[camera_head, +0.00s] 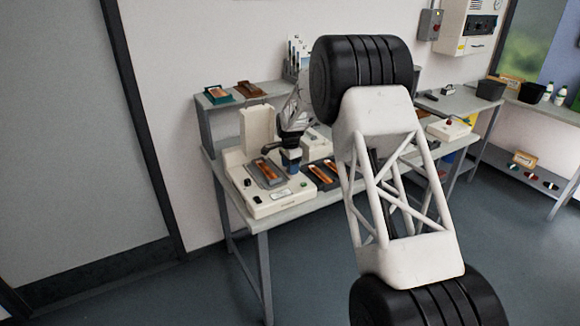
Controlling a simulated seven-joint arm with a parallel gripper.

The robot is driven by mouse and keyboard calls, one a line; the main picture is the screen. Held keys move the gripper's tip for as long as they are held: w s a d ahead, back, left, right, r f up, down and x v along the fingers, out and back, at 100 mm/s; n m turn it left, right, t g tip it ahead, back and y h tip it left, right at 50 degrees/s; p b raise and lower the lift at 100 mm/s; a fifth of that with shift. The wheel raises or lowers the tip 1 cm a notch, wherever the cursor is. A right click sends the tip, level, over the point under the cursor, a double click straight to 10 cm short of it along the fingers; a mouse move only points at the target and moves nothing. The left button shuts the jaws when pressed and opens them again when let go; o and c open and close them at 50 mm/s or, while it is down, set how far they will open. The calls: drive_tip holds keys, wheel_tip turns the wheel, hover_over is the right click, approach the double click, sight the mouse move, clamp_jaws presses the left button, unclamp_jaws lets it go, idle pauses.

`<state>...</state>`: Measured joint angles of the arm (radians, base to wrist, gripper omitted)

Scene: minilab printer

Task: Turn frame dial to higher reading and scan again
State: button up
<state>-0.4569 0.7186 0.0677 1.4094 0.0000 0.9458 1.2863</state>
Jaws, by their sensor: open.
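The cream scanner (240,199) stands on the left end of the grey bench with its lid (257,127) raised upright. A dark film frame with an orange strip (269,172) lies on its bed. A small black knob (248,184) shows at the bed's left edge; whether it is the frame dial, and its reading, I cannot tell. A green button (284,192) and a small pale label or display (281,196) are on the front. My gripper (291,167) is open, low over the right side of the scanner; contact cannot be told.
More film frames with orange strips (322,174) lie right of the scanner. A green-rimmed tray (217,95) and a brown one (249,90) sit on the shelf behind. My large black-and-white arm links hide the bench's middle. Black bins (490,89) stand far right.

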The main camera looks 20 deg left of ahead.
drive_tip(key=c, duration=0.9)
drive_tip(key=shift+n, duration=2.1)
drive_tip(key=o, duration=0.9)
drive_tip(key=shift+r, duration=0.15)
